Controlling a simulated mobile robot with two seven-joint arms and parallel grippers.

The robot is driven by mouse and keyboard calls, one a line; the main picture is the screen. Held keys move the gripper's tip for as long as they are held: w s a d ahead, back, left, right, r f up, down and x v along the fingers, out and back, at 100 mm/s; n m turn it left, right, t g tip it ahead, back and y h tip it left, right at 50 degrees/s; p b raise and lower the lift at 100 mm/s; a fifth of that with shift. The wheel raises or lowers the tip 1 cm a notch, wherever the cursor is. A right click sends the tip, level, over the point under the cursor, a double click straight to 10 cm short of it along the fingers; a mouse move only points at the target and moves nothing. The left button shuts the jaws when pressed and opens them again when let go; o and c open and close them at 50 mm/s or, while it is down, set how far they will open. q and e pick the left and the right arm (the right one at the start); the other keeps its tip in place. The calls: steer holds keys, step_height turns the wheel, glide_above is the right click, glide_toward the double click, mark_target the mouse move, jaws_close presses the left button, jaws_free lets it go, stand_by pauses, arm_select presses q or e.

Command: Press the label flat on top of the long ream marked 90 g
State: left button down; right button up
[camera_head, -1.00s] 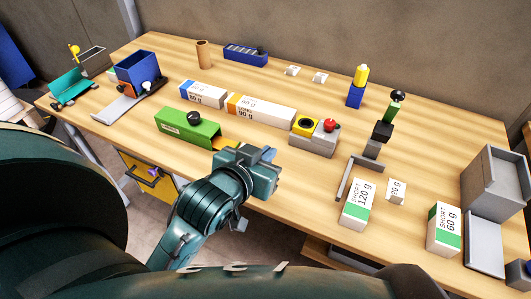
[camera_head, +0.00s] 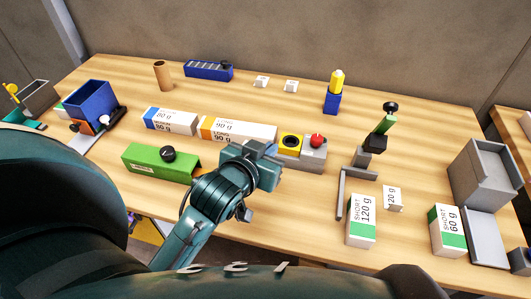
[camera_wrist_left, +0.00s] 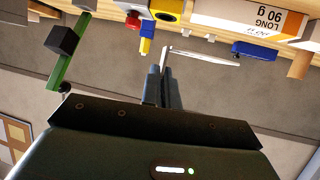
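The long ream (camera_head: 238,130) marked 90 g lies at mid-table in the head view, white with an orange left end. Its upside-down face also shows at the top of the wrist view (camera_wrist_left: 250,17). I cannot make out a separate label on its top. My left gripper (camera_head: 268,150) is just in front of the ream's right end, in front of the button box, and hides part of that area. In the wrist view its fingers (camera_wrist_left: 163,85) are close together. A thin pale strip (camera_wrist_left: 205,58) appears at their tips; I cannot tell whether it is held. My right gripper is out of view.
The button box (camera_head: 303,150) with yellow and red tops stands right of the ream. A blue-ended ream (camera_head: 170,121) lies left, a green box (camera_head: 150,163) in front. Short reams (camera_head: 362,219) stand at the right. Behind the long ream the table is mostly clear.

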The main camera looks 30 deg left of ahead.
arm_select(q)
steer(key=w+a+f+n+y+p, duration=0.15)
steer(key=w+a, duration=0.25)
steer(key=w, duration=0.4)
steer(key=n+y, duration=0.1)
steer(key=y, duration=0.1)
glide_above(260, 134)
steer(key=shift+a+f, duration=0.15)
steer(key=shift+f, duration=0.25)
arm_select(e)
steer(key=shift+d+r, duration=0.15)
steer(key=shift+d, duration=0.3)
arm_select(q)
steer(key=shift+n+g+p, duration=0.25)
steer(key=shift+g+p, duration=0.05)
steer(key=shift+p, duration=0.05)
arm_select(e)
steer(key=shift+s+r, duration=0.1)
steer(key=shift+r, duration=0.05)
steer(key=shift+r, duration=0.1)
